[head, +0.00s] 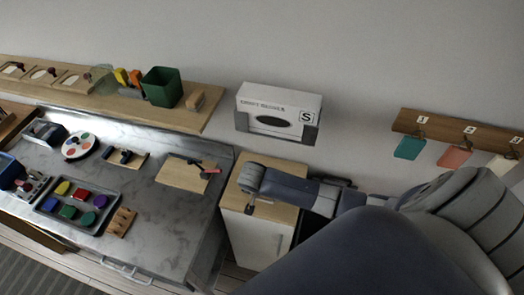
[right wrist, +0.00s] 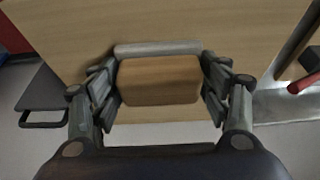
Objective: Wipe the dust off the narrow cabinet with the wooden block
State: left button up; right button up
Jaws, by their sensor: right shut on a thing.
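The narrow cabinet (head: 262,240) has a white door front and a light wooden top; my right arm covers part of the top in the head view. The wooden top also fills much of the right wrist view (right wrist: 180,22). My right gripper (right wrist: 160,82) is shut on the wooden block (right wrist: 160,80), a brown block with rounded corners, held between its fingers over the top. A pale grey strip lies along the block's far edge. Whether the block touches the surface is unclear. I cannot make out dust. My left gripper is not in view.
A marble-topped counter (head: 140,215) with trays and tools stands left of the cabinet. A white box dispenser (head: 278,112) hangs on the wall behind. A wooden shelf (head: 215,108) with a green bin (head: 162,88) is at upper left; a hook rail (head: 440,127) is at right.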

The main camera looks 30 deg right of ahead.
aim_at(266, 205)
jog(key=shift+w+d+r, duration=0.15)
jog(key=shift+w+d, duration=2.15)
jog(key=shift+d, duration=0.25)
jog(key=shift+s+d+f, duration=0.2)
jog(key=shift+s+d, duration=0.35)
jog(key=shift+s, duration=0.25)
jog(key=shift+s+a+f, duration=0.1)
jog(key=shift+s+a, duration=0.65)
jog(key=shift+s, duration=0.05)
jog(key=shift+s+a+r, duration=0.1)
jog(key=shift+s+a, duration=0.75)
jog(key=shift+a, duration=0.2)
jog(key=shift+s+a+r, duration=0.1)
jog(key=shift+s+a, duration=0.7)
jog(key=shift+a, duration=0.2)
jog(key=shift+s+a+f, duration=0.2)
jog(key=shift+s+a, duration=1.05)
jog(key=shift+a, duration=0.15)
jog(key=shift+w+r, duration=0.15)
jog(key=shift+r, duration=2.9)
